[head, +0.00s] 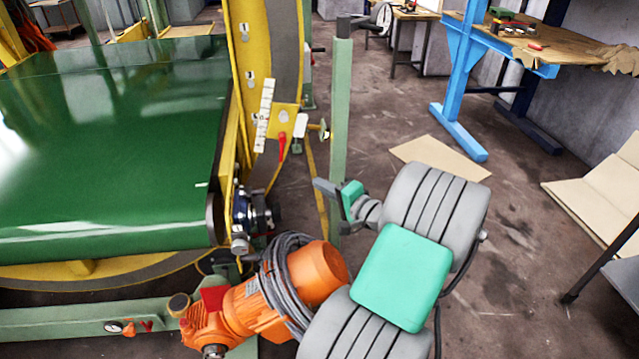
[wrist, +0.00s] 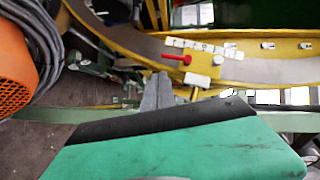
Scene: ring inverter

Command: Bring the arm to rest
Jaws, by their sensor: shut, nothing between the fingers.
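My gripper (head: 320,185) is at the end of my grey and teal arm, right of the yellow ring frame. Its grey fingers are together and empty, and they point left in the head view, in front of the green post (head: 341,110). In the wrist view the closed fingers (wrist: 158,78) point up over the teal and black gripper body, just below a red-handled part (wrist: 177,57) on the yellow frame. I cannot tell the exact gap from the fingers to the frame or the post.
A green conveyor belt (head: 110,150) passes through the yellow ring frame (head: 247,60) at left. An orange motor (head: 318,266) with coiled grey cable (head: 272,283) stands below my gripper. A blue workbench (head: 467,60) is at upper right. Floor is open right of my arm, with flat cardboard (head: 440,157).

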